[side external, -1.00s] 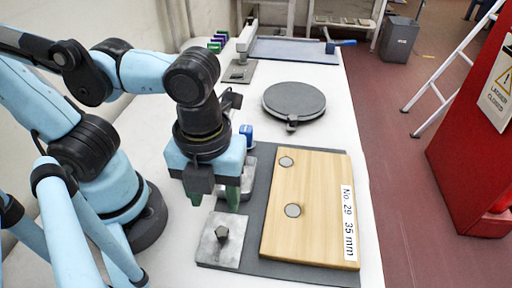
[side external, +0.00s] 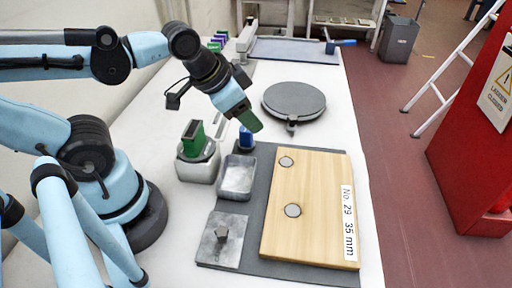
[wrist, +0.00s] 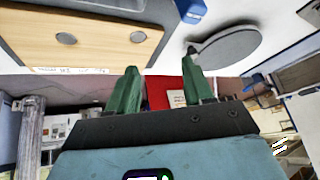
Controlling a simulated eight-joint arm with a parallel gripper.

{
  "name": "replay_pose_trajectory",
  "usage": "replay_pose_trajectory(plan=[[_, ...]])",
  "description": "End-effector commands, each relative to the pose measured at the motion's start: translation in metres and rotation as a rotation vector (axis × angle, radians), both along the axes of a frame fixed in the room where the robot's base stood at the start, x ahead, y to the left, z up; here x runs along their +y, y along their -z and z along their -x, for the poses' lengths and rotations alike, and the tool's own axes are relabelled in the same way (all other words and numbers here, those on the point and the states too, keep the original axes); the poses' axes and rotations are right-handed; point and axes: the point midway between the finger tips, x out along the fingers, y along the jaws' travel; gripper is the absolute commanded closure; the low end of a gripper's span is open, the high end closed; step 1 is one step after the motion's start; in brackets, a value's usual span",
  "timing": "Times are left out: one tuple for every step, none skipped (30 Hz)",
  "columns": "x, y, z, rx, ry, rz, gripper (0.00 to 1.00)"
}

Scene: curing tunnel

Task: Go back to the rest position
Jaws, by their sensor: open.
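My gripper (side external: 244,116) is up in the air above the back of the bench, tilted with its green fingers pointing down and right. It is apart from everything on the bench. In the wrist view its two green fingers (wrist: 162,88) stand apart with nothing between them. A wooden board (side external: 323,200) marked "No. 29 35 mm" lies on a dark mat, with two grey discs (side external: 292,210) on it. The board also shows in the wrist view (wrist: 95,48).
A metal plate with a knob (side external: 213,252), a shallow metal tray (side external: 238,178) and a grey pot with a green block (side external: 197,168) stand left of the board. A round dark plate (side external: 295,101) lies behind, and a blue item (side external: 246,138) stands below my gripper.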

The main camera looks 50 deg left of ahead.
Motion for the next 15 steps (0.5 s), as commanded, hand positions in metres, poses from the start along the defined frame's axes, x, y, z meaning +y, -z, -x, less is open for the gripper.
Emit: replay_pose_trajectory(plan=[[0.011,-0.001,-0.004,-0.022,-0.089,0.034,0.49],[0.015,-0.001,-0.005,-0.033,-0.130,0.052,0.49],[0.019,-0.002,-0.007,-0.046,-0.174,0.071,0.49],[0.022,-0.003,-0.008,-0.054,-0.199,0.082,0.49],[0.024,-0.003,-0.009,-0.058,-0.217,0.092,0.49],[0.025,-0.003,-0.009,-0.062,-0.232,0.098,0.49],[0.025,-0.003,-0.010,-0.064,-0.238,0.102,0.49],[0.026,-0.003,-0.010,-0.065,-0.242,0.103,0.49],[0.026,-0.003,-0.010,-0.066,-0.241,0.104,0.49],[0.025,-0.003,-0.010,-0.065,-0.242,0.104,0.49],[0.025,-0.003,-0.010,-0.065,-0.241,0.104,0.49],[0.025,-0.003,-0.010,-0.065,-0.240,0.103,0.49],[0.025,-0.003,-0.010,-0.064,-0.239,0.102,0.49],[0.025,-0.003,-0.010,-0.064,-0.239,0.103,0.49],[0.025,-0.003,-0.010,-0.064,-0.238,0.103,0.49]])
